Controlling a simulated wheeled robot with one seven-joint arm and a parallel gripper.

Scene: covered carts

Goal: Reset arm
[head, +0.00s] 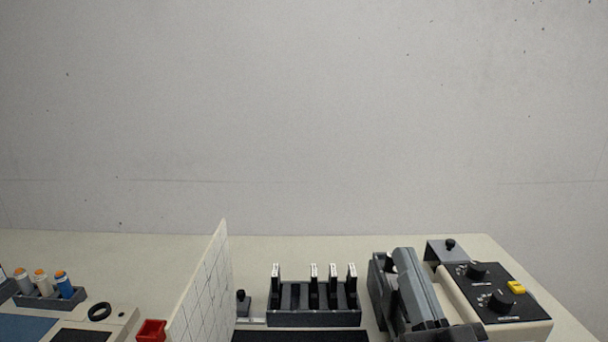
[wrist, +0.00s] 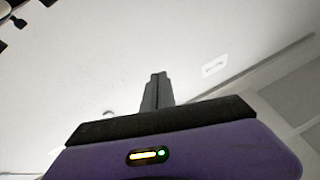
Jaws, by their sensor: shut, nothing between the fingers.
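My gripper (wrist: 157,76) shows in the wrist view, with its two grey fingers together above a black bar and a purple housing. It is shut and empty. A plain pale surface lies beyond the fingertips, and nothing is seen touching them. I cannot make out my gripper in the head view.
In the head view a pale tabletop (head: 290,249) carries a black rack (head: 312,318) with several upright pieces, a gridded white panel (head: 203,285), a red box (head: 151,330), a bottle holder (head: 45,299) and a control box with knobs (head: 515,300). The wall behind is bare.

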